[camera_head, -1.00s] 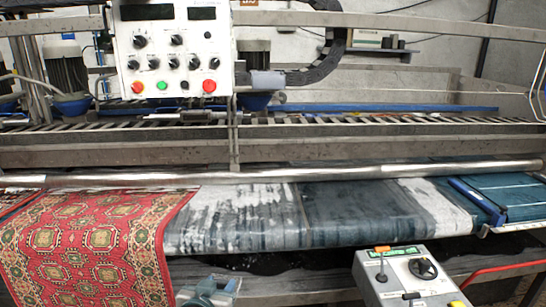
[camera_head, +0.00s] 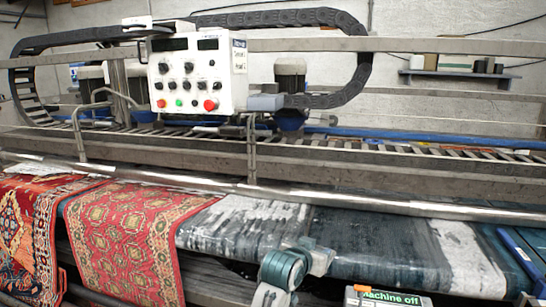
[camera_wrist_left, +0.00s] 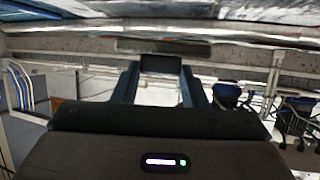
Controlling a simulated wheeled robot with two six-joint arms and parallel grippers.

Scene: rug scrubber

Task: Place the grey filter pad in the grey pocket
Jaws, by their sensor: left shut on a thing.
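My left gripper (camera_head: 316,258) shows at the bottom centre of the head view, in front of the wet rug on the roller, with a teal wrist joint beside it. In the left wrist view my left gripper (camera_wrist_left: 160,72) has its two dark fingers shut on a small dark flat piece (camera_wrist_left: 160,63), which looks like the grey filter pad. The pad cannot be made out in the head view. I cannot make out the grey pocket in either view. My right gripper is not in view.
A white control box (camera_head: 196,84) with knobs hangs above the steel rail. A patterned red rug (camera_head: 128,235) and a blue-white wet rug (camera_head: 370,245) drape over the front. A small panel reading "Machine off" (camera_head: 390,299) is at the bottom edge.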

